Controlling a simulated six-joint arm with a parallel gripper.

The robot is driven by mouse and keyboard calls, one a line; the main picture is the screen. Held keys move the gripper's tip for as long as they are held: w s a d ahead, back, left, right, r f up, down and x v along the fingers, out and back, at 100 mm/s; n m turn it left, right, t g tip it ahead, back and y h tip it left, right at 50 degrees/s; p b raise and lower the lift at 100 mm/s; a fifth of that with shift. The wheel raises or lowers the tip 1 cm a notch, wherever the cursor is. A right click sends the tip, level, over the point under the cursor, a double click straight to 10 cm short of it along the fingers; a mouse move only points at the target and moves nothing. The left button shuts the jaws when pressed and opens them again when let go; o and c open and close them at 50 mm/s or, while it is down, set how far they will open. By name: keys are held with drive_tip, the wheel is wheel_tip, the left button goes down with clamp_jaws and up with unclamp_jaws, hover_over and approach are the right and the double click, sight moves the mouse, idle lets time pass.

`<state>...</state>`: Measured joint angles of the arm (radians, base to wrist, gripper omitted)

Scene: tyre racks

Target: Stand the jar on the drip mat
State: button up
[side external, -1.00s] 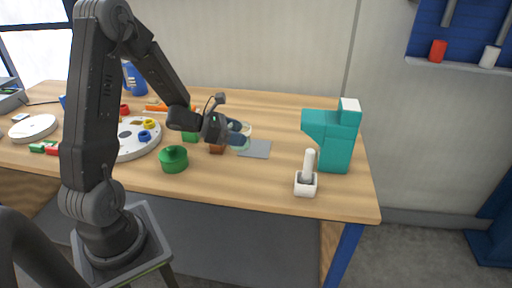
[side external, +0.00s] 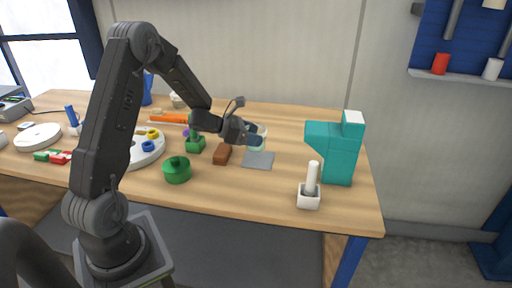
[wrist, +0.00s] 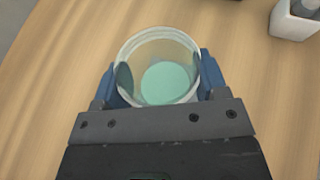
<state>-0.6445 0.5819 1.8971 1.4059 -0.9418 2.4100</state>
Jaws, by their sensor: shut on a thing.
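The jar is a clear, pale cylinder with a light green bottom. My gripper (side external: 256,135) is shut on the jar (side external: 262,145), a blue finger on each side. In the wrist view, my gripper (wrist: 158,85) holds the jar (wrist: 165,84) and I look down into its open top. The drip mat (side external: 258,161) is a flat grey square on the table. In the side view the jar shows just above the mat's far edge; I cannot tell its exact height. The mat does not show in the wrist view.
A teal dispenser-like object (side external: 339,152) and a white holder (side external: 309,200) with a white rod stand to the right. The table is clear behind the mat.

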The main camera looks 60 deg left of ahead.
drive_tip(key=shift+w+d+f, duration=0.3)
drive_tip(key=shift+w+f, duration=0.1)
drive_tip(key=shift+f, duration=1.9)
drive_tip(key=shift+f, duration=0.1)
drive_tip(key=o, duration=1.1)
drive_tip(key=shift+o, duration=0.2)
